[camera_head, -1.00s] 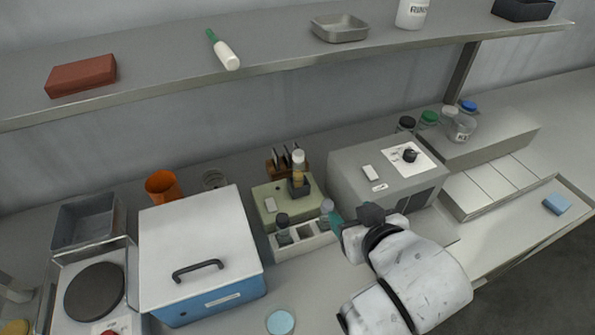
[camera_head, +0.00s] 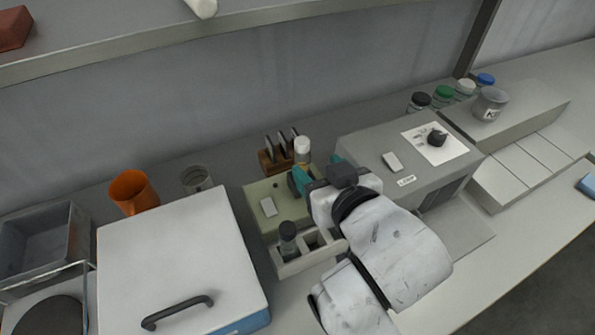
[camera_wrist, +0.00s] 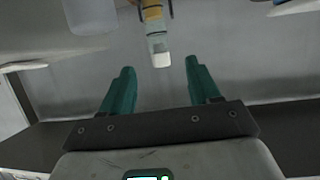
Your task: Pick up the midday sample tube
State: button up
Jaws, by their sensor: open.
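A clear tube with a white cap (camera_head: 302,146) stands upright at the green-grey instrument (camera_head: 257,192); its lower part is hidden behind my gripper. In the wrist view the tube (camera_wrist: 155,30) shows a yellow-brown band and a white end, between the lines of my fingers but beyond their tips. My gripper (camera_head: 318,172) is open, its teal fingers close to the tube and apart from it in the wrist view. Another tube, with a dark cap (camera_head: 288,230), stands in the pale rack (camera_head: 290,268). I cannot read any label that says which tube is midday.
A grey box with a knob (camera_head: 372,155) stands close to the right of my gripper. A white-lidded blue bath (camera_head: 180,260) is at the left. The shelf (camera_head: 200,35) runs above.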

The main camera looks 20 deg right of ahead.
aim_at(303, 154)
jog(key=p+x, duration=0.1)
jog(key=x, duration=1)
jog(key=shift+w+p, duration=0.1)
jog(key=shift+p, duration=0.3)
grip_shut()
